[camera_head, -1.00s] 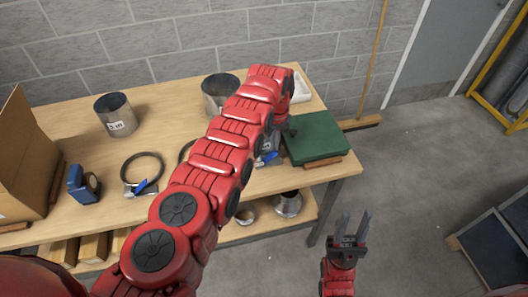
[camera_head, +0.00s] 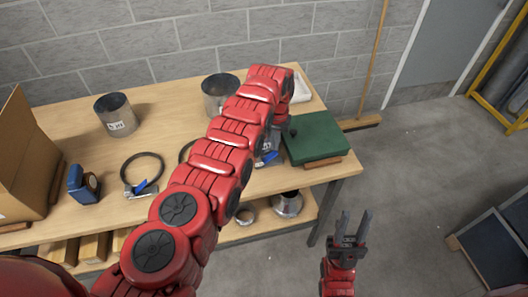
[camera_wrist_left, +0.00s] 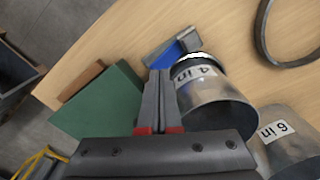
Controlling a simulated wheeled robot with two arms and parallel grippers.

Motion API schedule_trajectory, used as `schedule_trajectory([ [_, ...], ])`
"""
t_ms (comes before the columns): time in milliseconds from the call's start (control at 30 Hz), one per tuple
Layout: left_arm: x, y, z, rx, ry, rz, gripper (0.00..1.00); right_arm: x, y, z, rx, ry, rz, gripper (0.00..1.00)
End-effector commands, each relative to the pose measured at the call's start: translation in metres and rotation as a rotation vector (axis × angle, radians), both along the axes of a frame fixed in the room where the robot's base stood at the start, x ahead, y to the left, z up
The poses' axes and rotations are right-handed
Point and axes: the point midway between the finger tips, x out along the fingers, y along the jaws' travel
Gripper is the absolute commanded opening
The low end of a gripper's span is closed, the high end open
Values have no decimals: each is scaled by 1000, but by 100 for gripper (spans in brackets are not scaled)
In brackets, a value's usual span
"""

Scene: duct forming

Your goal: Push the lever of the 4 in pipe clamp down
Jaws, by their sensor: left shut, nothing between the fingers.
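The 4 in pipe (camera_wrist_left: 218,98) shows in the left wrist view, with its white label facing up. A clamp with a blue lever (camera_wrist_left: 188,42) and grey metal body lies against its far end; I cannot tell how its band sits around the pipe. In the head view my left arm hides the pipe, and only part of the blue lever (camera_head: 266,158) shows. My left gripper (camera_wrist_left: 160,74) is shut and empty, its tips beside the pipe and just short of the clamp; contact is unclear. My right gripper (camera_head: 353,220) is open and empty, off the table's front right.
The 6 in pipe (camera_wrist_left: 288,140) stands beside the 4 in pipe. A green case (camera_head: 316,138) lies at the table's right edge. Another clamp ring (camera_head: 143,168), a blue tape dispenser (camera_head: 83,184), a larger pipe (camera_head: 116,114) and a cardboard box (camera_head: 30,150) occupy the left.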

Motion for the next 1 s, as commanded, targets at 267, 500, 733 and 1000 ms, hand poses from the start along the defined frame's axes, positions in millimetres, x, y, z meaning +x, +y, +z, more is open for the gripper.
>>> schedule_trajectory([
  [267, 0, 0, 0, 0, 0, 0, 0, 0, 0, 0, 0, 0, 0, 38],
  [500, 0, 0, -4, 0, 0, 0, 0, 0, 0, -4, 0, 0, 0, 38],
  [733, 0, 0, -11, 0, 0, 0, 0, 0, 0, -11, 0, 0, 0, 38],
  [1000, 0, 0, -19, 0, 1, 0, 0, 0, 0, -19, 0, 0, 0, 38],
])
